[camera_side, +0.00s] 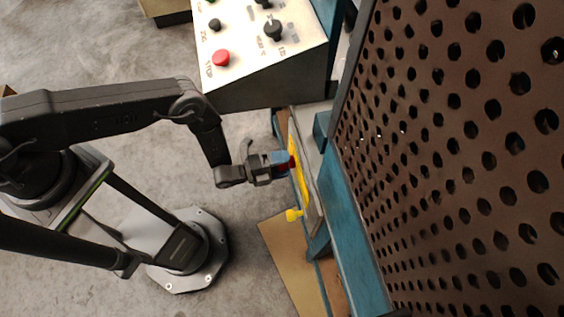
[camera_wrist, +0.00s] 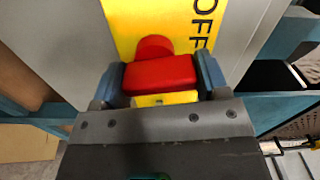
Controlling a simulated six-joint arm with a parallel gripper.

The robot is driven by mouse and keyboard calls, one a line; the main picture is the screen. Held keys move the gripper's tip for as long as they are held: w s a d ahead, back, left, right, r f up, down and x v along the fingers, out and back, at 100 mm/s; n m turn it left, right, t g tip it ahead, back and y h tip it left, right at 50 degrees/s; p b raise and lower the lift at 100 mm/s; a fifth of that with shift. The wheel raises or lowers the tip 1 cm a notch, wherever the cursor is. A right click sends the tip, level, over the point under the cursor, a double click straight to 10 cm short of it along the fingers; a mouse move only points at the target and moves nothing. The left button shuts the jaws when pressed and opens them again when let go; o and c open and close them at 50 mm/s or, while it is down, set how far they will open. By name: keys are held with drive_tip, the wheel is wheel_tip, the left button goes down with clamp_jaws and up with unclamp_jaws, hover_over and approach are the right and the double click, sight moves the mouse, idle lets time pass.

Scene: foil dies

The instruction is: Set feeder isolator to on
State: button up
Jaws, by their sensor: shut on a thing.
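The feeder isolator is a red handle on a yellow plate. The red handle (camera_wrist: 160,74) shows in the wrist view, set across the plate, with a rounded red hub behind it. The yellow plate (camera_wrist: 126,22) bears the black word OFF at its right side. My gripper (camera_wrist: 160,80) has its two blue-grey fingers on either side of the red handle, shut on it. In the side view my gripper (camera_side: 284,162) reaches the yellow plate (camera_side: 302,178), and only a little red shows between the fingers. The ON mark is not visible.
A sloped control panel (camera_side: 240,83) with a red button (camera_side: 221,58) and black knobs stands above my gripper in the side view. A perforated brown guard (camera_side: 460,150) and a blue frame (camera_side: 350,235) lie to the right. A yellow piece (camera_side: 293,215) sticks out below the plate.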

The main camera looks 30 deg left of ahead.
drive_tip(key=shift+f+m, duration=0.1)
drive_tip(key=shift+m, duration=0.8)
drive_tip(key=o, duration=0.9)
drive_tip(key=shift+o, duration=0.2)
drive_tip(key=v, duration=1.4)
